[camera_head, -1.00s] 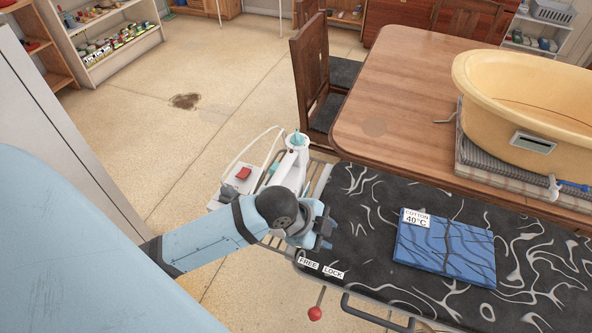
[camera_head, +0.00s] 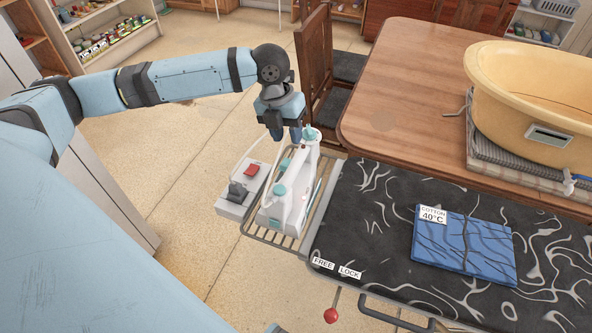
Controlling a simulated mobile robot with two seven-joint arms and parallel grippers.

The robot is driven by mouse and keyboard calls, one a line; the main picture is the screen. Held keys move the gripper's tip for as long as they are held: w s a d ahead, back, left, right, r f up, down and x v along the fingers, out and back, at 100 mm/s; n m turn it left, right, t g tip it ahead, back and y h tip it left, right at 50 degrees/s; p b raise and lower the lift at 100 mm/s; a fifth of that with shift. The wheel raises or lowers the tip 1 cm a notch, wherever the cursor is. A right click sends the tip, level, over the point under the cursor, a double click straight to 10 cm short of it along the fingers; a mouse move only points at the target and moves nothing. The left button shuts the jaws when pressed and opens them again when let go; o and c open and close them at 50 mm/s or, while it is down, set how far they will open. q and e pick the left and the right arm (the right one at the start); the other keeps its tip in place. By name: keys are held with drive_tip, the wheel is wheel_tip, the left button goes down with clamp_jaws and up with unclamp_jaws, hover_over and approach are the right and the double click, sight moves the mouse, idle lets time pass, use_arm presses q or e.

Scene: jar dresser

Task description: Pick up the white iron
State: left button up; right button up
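The white iron (camera_head: 291,195) with teal parts stands on the wire rack (camera_head: 256,232) at the left end of the ironing board. My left gripper (camera_head: 286,132) points down just above and behind the iron's far end. Its dark fingers look apart, with nothing seen between them. Whether they touch the iron cannot be told. My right gripper is not in view.
A grey-white box (camera_head: 233,202) with a red switch sits beside the iron. The dark patterned ironing board (camera_head: 375,220) holds a folded blue cloth (camera_head: 463,247). A wooden table (camera_head: 408,95) with a yellow tub (camera_head: 545,85) and a chair (camera_head: 315,65) stand behind.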

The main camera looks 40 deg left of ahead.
sight(295, 160)
use_arm(q)
drive_tip(key=f, duration=0.3)
drive_tip(key=d+f, duration=0.1)
drive_tip(key=f, duration=0.3)
drive_tip(key=d+f, duration=0.1)
drive_tip(key=f, duration=0.3)
drive_tip(key=shift+w+d+f, duration=0.2)
drive_tip(key=shift+w+f, duration=0.05)
drive_tip(key=shift+w, duration=0.05)
clamp_jaws()
drive_tip(key=shift+r, duration=0.15)
idle(0.8)
